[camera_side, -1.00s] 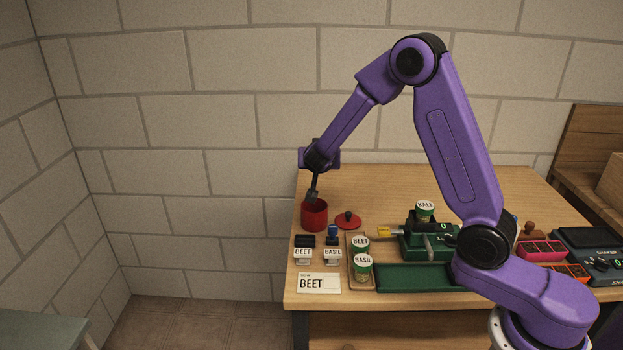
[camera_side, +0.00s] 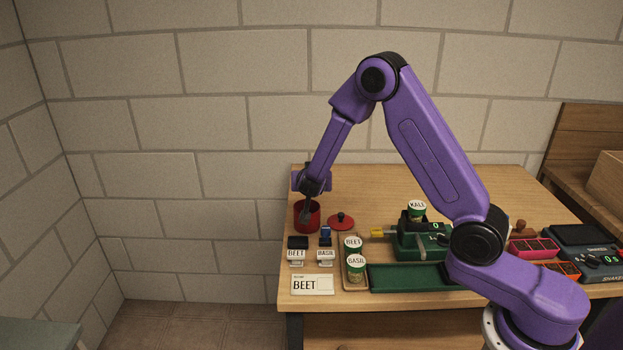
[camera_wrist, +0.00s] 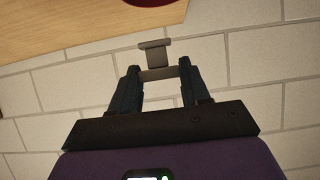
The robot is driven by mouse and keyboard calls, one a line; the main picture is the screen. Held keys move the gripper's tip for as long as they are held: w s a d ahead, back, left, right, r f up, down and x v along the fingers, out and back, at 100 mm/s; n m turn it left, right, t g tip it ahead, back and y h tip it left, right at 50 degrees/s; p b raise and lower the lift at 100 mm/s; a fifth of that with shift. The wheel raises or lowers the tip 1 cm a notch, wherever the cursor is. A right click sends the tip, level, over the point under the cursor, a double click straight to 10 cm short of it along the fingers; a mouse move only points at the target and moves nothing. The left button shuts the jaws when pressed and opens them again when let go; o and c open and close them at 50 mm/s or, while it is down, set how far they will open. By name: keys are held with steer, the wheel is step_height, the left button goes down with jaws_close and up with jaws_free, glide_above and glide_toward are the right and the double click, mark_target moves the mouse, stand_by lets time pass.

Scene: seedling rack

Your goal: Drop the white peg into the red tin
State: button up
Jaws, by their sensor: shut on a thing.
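The red tin (camera_side: 315,221) stands near the table's left edge in the side view. My gripper (camera_side: 306,216) points down and overlaps the tin's mouth and front there; I cannot tell whether its tips are inside or in front of it. In the wrist view my gripper (camera_wrist: 158,75) is shut on a pale, T-shaped piece, the white peg (camera_wrist: 154,56), which looks grey in shade. Its wide end sticks out past the fingertips. A dark red edge, likely the tin (camera_wrist: 154,2), shows at the top of that view, apart from the peg in the picture.
A red lid (camera_side: 341,223) lies right of the tin. Small BEET (camera_side: 296,254) and BASIL (camera_side: 325,254) label stands are in front, with a BEET card (camera_side: 312,285). A wooden tray (camera_side: 343,285) holds labelled pots. A green machine (camera_side: 420,243) stands further right. The table behind is clear.

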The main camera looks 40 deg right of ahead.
steer(key=o, duration=1.1)
steer(key=v, duration=1.7)
steer(key=shift+s+a, duration=0.15)
